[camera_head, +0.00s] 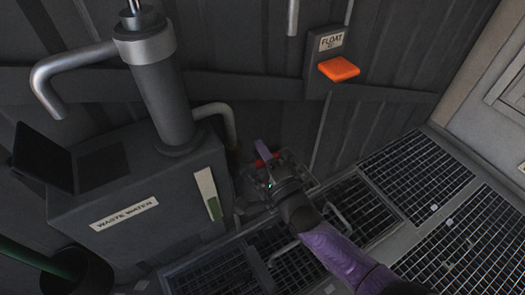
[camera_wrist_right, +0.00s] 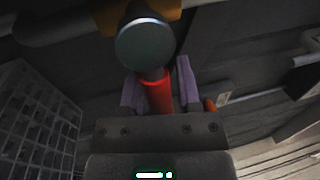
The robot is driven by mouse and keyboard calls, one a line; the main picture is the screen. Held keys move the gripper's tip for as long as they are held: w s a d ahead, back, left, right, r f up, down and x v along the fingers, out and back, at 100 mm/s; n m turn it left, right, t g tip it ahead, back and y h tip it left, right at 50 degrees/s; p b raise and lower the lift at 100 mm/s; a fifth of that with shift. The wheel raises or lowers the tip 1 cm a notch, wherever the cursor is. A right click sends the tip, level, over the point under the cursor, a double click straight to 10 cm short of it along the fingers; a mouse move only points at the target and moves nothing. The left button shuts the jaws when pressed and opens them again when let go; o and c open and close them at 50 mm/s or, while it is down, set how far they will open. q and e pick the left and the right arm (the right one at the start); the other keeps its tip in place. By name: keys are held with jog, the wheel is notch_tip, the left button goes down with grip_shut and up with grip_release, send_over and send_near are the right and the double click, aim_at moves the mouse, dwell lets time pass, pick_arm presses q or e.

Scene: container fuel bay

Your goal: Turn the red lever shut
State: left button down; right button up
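The red lever (camera_wrist_right: 157,95) shows in the right wrist view as a red bar running toward my right gripper (camera_wrist_right: 160,85). The bar lies between the two purple fingers. A narrow gap shows at the right finger, so the fingers look open around it, not clamped. A round grey pipe end or knob (camera_wrist_right: 145,45) stands just beyond the bar. In the head view my right gripper (camera_head: 266,155) is low at the wall, right of the grey tank, and a small red part of the lever (camera_head: 263,161) shows beside the finger. My left gripper is not in view.
An orange float switch (camera_head: 339,69) is on the wall above. Floor gratings (camera_head: 415,180) lie right. A dark green pole (camera_head: 35,258) is at lower left.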

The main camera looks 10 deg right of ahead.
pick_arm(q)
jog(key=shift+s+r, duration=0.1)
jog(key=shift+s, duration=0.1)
pick_arm(e)
jog(key=shift+d, duration=0.1)
pick_arm(q)
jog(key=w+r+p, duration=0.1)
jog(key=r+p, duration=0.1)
jog(key=p, duration=0.1)
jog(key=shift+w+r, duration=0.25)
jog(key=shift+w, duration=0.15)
pick_arm(e)
jog(key=v, duration=0.9)
jog(key=shift+s, duration=0.4)
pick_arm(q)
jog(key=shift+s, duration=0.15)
pick_arm(e)
jog(key=shift+s+d+f, duration=0.1)
jog(key=shift+d, duration=0.05)
